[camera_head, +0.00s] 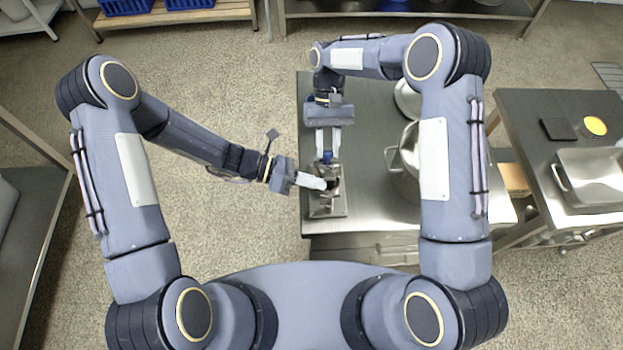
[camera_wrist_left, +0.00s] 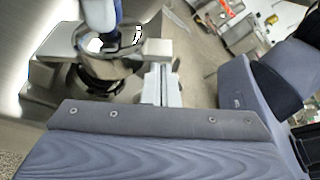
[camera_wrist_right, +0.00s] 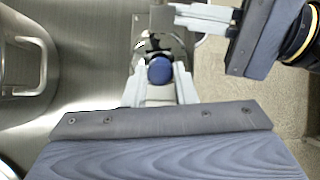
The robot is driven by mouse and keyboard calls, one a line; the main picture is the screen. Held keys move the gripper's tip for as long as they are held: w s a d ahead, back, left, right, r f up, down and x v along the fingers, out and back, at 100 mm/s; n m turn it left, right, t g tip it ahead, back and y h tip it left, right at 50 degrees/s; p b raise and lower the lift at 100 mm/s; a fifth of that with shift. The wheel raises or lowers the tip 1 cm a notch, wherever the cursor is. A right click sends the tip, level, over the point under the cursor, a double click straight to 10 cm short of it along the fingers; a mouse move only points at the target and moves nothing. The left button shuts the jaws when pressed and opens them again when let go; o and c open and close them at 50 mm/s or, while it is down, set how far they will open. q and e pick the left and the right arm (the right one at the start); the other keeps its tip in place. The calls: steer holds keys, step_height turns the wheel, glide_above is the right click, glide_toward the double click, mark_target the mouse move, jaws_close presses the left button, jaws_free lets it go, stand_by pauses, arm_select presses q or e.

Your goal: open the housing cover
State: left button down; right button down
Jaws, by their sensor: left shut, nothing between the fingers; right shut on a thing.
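The colloid mill (camera_head: 325,205) stands at the left edge of the steel table. A blue knob (camera_head: 327,156) tops it. My right gripper (camera_wrist_right: 160,76) has a finger on each side of the blue knob (camera_wrist_right: 160,71) and is shut on it. My left gripper (camera_head: 320,184) is shut and empty, reaching in from the left with its fingertips right beside the mill body; I cannot tell if they touch. The left wrist view shows the shiny rounded metal housing (camera_wrist_left: 104,46) under the knob. I cannot tell where the cover's seam lies, or whether it is open.
A steel pot (camera_head: 406,150) stands on the same table (camera_head: 362,125), right of the mill, partly hidden by my right arm. A side table (camera_head: 520,125) holds a steel pan (camera_head: 590,178), a black square and a yellow round thing. The floor left of the mill is clear.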

arm_select(q)
steer(key=shift+r, duration=0.1)
steer(key=shift+w+r, duration=0.5)
steer(key=shift+r, duration=0.1)
arm_select(e)
steer(key=c, duration=1.2)
jaws_free()
steer(key=shift+o, duration=0.2)
